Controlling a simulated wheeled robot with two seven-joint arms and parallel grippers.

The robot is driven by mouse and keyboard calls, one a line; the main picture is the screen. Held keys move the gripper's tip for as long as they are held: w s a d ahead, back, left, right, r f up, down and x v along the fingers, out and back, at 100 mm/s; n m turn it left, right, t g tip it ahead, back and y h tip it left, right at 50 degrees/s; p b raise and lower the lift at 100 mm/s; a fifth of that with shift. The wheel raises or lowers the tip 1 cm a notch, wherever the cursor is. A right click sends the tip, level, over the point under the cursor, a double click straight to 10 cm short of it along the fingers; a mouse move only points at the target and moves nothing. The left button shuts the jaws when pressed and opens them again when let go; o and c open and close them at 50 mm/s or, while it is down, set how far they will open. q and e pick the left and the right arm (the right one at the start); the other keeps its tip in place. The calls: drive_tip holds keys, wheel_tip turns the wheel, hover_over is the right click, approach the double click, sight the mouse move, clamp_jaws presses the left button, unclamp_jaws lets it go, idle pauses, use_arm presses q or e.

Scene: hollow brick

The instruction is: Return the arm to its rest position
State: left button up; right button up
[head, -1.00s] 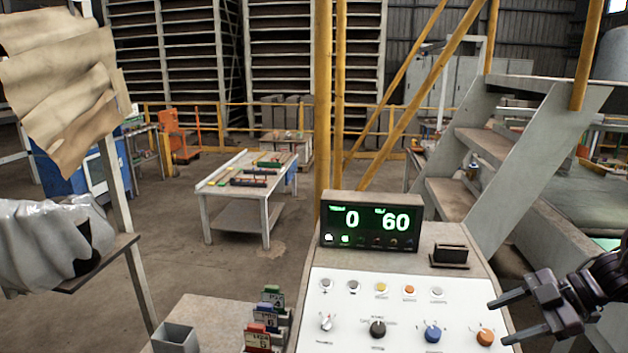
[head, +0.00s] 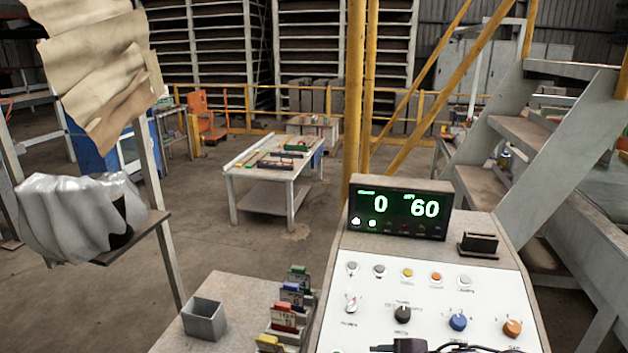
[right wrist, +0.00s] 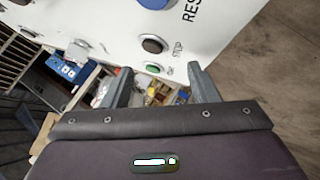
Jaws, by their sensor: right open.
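My right gripper (right wrist: 160,82) shows in the right wrist view with its two grey fingers spread apart and nothing between them. Past the fingertips are the lower face of a white panel and some blurred clutter. In the head view only a dark part of my right arm or gripper (head: 408,346) shows at the bottom edge, in front of the lower edge of the control panel (head: 390,325). My left gripper is not in view.
The control panel has buttons, knobs and a display (head: 400,208) reading 0 and 60. Left of it are a grey open box (head: 204,320) and several coloured card holders (head: 285,318). A white-wrapped bundle (head: 75,215) sits on a stand at left. Stairs (head: 545,140) rise at right.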

drive_tip(key=s+a+m+t+h, duration=0.2)
drive_tip(key=s+a+m, duration=0.1)
drive_tip(key=a+m, duration=0.1)
drive_tip(key=s+d+m+g+h, duration=0.3)
drive_tip(key=s+d+m, duration=0.3)
drive_tip(key=s, duration=0.4)
drive_tip(key=s+d+m+g+h, duration=0.2)
drive_tip(key=s+d+m, duration=0.2)
drive_tip(key=s+m, duration=0.4)
drive_tip(key=s+f+n+g+b, duration=0.2)
drive_tip(key=f+b, duration=0.7)
drive_tip(key=f, duration=3.2)
use_arm(q)
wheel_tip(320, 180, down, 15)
drive_tip(key=b, duration=0.6)
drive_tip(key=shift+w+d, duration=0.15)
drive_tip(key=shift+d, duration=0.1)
use_arm(e)
drive_tip(key=s+d+f, duration=0.3)
drive_tip(key=s+f, duration=1.7)
drive_tip(key=f, duration=0.3)
drive_tip(key=shift+d+m+g, duration=0.2)
drive_tip(key=shift+m+g, duration=0.2)
drive_tip(key=shift+s, duration=0.1)
